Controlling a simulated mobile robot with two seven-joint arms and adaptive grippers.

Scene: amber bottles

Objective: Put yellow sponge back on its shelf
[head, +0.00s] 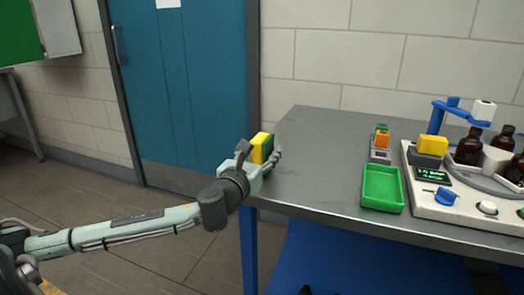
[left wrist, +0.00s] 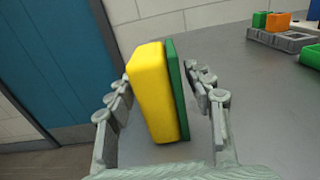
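The yellow sponge (head: 262,142) with a green layer is at the left end of the grey table. It stands on edge, leaning slightly, in the left wrist view (left wrist: 155,92). My left gripper (head: 262,158) has its fingers on both sides of it. In the left wrist view my left gripper (left wrist: 163,90) looks open, with a gap between the green side and the right finger. The left finger is close to the yellow side; I cannot tell if it touches. The sponge's lower end is partly hidden. My right gripper is not in view.
The grey table (head: 310,150) is bare around the sponge. A green tray (head: 382,188), a grey rack (head: 380,155) with small coloured blocks, and a white machine (head: 450,205) with amber bottles (head: 469,148) stand to the right. A blue surface (head: 350,265) is below. A blue door (head: 185,90) is behind.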

